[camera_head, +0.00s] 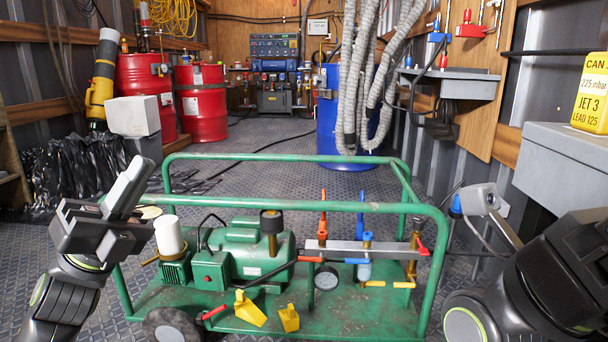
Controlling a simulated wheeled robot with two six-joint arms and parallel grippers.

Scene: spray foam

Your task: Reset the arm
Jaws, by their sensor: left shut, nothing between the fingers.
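My left gripper (141,168) is at the left, raised above the left front corner of the green cart. Its pale grey fingers are together and tilted up to the right, with nothing between them. Its dark wrist and arm come up from the lower left corner. My right arm (560,265) fills the lower right, beside the cart's right end. Its gripper cannot be made out.
The green tubular cart (300,328) carries a pump, valves and yellow parts. A grey device (480,198) with a blue tip shows near my right arm. Red drums (202,105) and a blue drum (330,110) stand behind. Open floor lies beyond the cart.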

